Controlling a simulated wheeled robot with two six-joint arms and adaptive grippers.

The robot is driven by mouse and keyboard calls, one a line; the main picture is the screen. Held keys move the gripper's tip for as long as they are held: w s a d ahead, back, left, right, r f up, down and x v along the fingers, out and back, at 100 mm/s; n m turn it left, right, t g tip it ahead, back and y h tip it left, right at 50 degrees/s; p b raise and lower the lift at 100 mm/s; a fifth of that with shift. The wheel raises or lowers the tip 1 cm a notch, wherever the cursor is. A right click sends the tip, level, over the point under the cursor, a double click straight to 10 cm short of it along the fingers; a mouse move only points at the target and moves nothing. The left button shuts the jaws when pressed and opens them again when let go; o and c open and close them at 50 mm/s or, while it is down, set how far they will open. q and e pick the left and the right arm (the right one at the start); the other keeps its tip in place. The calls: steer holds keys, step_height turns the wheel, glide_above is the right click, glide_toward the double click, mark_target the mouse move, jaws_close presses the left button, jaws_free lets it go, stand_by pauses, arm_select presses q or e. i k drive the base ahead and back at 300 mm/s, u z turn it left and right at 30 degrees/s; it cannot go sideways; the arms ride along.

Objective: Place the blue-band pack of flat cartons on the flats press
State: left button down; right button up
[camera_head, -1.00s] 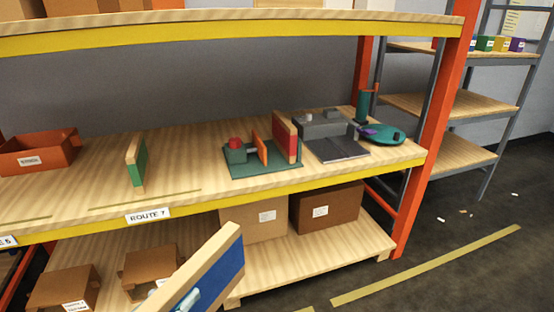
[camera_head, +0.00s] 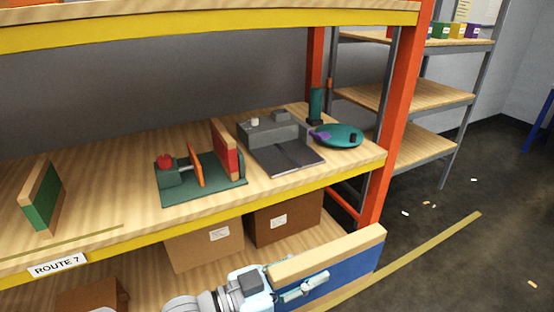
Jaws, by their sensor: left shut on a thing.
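The blue-band pack of flat cartons (camera_head: 345,268) is a tan slab with a broad blue face, at the bottom right of the head view, slightly tilted. My left gripper (camera_head: 303,288) is shut on it and holds it in front of the shelf, below the deck edge. What looks like the flats press (camera_head: 200,188) is a green base with a red knob and an upright orange plate, on the deck. A red-band pack (camera_head: 226,150) stands upright at its right end, apart from the orange plate. My right gripper is not in view.
A green-band pack (camera_head: 40,195) stands upright at the left of the deck (camera_head: 110,190). A grey machine (camera_head: 272,132) with a dark plate and a round teal stand (camera_head: 340,135) are right of the press. An orange post (camera_head: 392,120) bounds the right. Cartons (camera_head: 205,240) sit below.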

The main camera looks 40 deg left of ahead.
mark_target(210, 169)
steer(key=z, duration=0.25)
steer(key=i, duration=0.85)
steer(key=u, duration=0.8)
steer(key=i, duration=0.8)
steer(key=u, duration=0.95)
